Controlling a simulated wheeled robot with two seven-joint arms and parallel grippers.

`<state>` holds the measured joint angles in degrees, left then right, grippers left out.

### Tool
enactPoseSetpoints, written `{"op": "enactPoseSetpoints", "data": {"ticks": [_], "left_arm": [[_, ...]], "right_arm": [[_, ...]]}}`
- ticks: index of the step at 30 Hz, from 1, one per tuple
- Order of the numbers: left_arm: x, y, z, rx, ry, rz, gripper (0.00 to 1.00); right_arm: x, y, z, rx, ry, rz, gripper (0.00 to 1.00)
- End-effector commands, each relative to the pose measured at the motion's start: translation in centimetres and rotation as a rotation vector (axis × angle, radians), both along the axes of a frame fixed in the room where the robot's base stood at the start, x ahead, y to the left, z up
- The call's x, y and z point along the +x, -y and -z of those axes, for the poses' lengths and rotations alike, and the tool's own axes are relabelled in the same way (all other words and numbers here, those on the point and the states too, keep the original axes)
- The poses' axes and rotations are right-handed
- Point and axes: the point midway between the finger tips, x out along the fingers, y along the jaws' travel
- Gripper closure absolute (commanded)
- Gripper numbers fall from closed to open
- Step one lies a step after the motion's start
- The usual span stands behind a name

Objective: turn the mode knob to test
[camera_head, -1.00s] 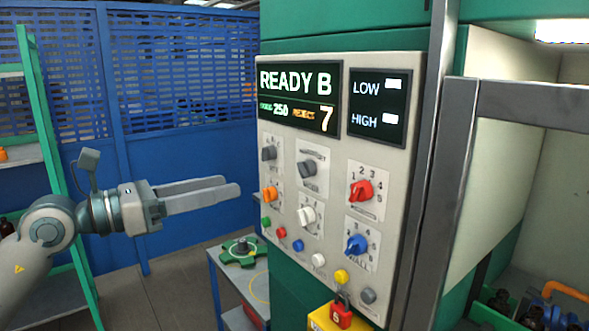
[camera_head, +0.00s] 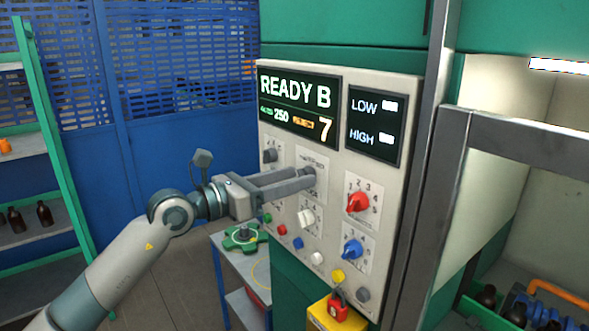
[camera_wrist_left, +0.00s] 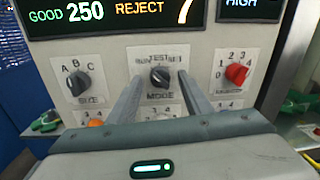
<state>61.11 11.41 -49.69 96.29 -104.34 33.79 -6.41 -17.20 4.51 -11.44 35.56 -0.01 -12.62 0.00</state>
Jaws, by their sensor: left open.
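The mode knob (camera_wrist_left: 160,78) is dark grey on a white label plate, with TEST printed above it and MODE below. In the wrist view it sits between the two fingers of my left gripper (camera_wrist_left: 161,84), with a gap showing on each side. Which mark the knob points at is too small to tell surely. In the head view my left gripper (camera_head: 309,177) is open, its fingertips at the panel, and it partly hides the mode knob (camera_head: 308,168). My right gripper is not in view.
The size knob (camera_wrist_left: 77,83) is left of the mode knob and a red knob (camera_wrist_left: 237,74) is right of it. Below are a white knob (camera_head: 306,217), a blue knob (camera_head: 352,248) and several buttons. A display (camera_head: 299,105) reads READY B. A steel post (camera_head: 425,180) stands right of the panel.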

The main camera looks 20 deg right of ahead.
Motion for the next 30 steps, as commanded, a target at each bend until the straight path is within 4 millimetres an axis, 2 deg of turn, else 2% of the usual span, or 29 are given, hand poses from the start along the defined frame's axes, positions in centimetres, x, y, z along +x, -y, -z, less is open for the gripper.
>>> {"op": "enactPoseSetpoints", "data": {"ticks": [4, 13, 14, 18, 19, 30], "left_arm": [[0.23, 0.73, -0.02, 0.001, 0.000, -0.001, 0.55], [0.26, 0.85, 0.05, 0.000, 0.000, -0.001, 0.55], [0.27, 0.85, 0.05, 0.000, 0.000, -0.001, 0.57], [0.27, 0.84, 0.04, 0.000, 0.000, -0.001, 0.91], [0.27, 0.84, 0.04, 0.000, 0.000, -0.001, 0.96], [0.26, 0.83, 0.17, 0.008, 0.025, -0.001, 0.96]], "right_arm": [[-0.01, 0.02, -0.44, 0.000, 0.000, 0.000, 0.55], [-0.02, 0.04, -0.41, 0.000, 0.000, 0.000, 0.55], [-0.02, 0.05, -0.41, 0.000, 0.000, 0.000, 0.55], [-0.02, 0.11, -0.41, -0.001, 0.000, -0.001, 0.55], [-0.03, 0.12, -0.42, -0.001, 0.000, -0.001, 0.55], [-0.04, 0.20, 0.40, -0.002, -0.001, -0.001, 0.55]]}}
